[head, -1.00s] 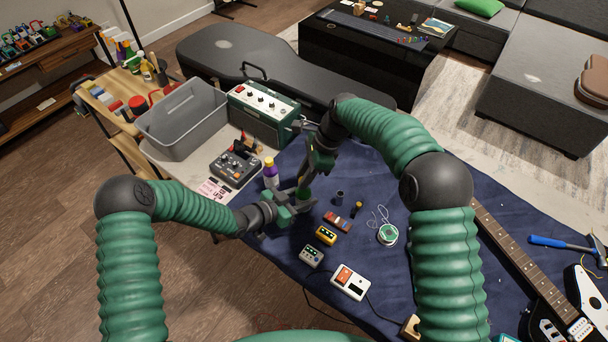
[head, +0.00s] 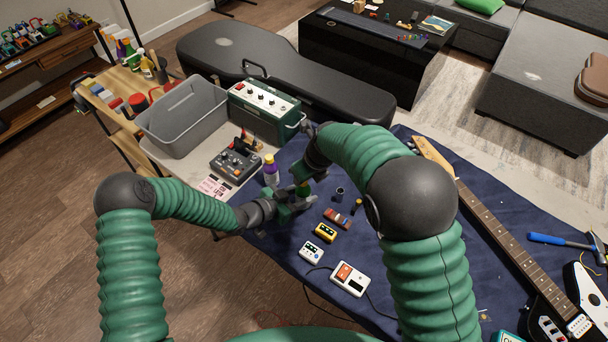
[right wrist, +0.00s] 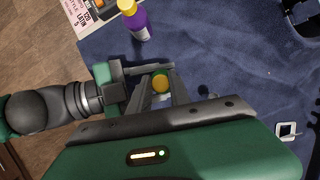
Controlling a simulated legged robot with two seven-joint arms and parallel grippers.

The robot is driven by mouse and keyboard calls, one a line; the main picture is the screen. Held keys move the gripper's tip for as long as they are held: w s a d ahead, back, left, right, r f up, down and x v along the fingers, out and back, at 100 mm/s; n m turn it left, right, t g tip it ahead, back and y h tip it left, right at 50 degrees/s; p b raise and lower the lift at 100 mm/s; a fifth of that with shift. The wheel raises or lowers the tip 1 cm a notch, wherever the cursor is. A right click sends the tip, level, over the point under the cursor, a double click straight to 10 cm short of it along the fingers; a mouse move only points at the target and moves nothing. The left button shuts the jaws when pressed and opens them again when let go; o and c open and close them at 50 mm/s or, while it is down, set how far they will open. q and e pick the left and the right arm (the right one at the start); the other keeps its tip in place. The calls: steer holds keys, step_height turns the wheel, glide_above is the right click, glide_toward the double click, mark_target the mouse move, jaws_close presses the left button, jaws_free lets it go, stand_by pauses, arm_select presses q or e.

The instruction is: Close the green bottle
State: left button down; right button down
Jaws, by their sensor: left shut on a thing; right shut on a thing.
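The green bottle (head: 302,191) is small and mostly hidden between my two grippers over the blue mat. My left gripper (head: 298,198) comes in from the left and is shut on the bottle. My right gripper (head: 303,182) is above it, with its fingers closed around the yellow cap (right wrist: 160,83). In the right wrist view the cap is a round yellow top between the right fingers (right wrist: 160,98), with a little green beside it. Whether the cap is seated on the bottle's neck cannot be told.
A purple bottle with a yellow cap (head: 270,172) stands close behind the grippers. A grey bin (head: 182,118) and green amplifier (head: 265,108) stand behind.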

steer(key=shift+w+a+m, duration=0.1)
steer(key=shift+a+m, duration=0.1)
steer(key=shift+m, duration=0.4)
steer(key=c, duration=1.2)
jaws_free()
steer(key=shift+d, duration=0.2)
steer(key=shift+r, duration=2.3)
steer(key=shift+c, duration=0.5)
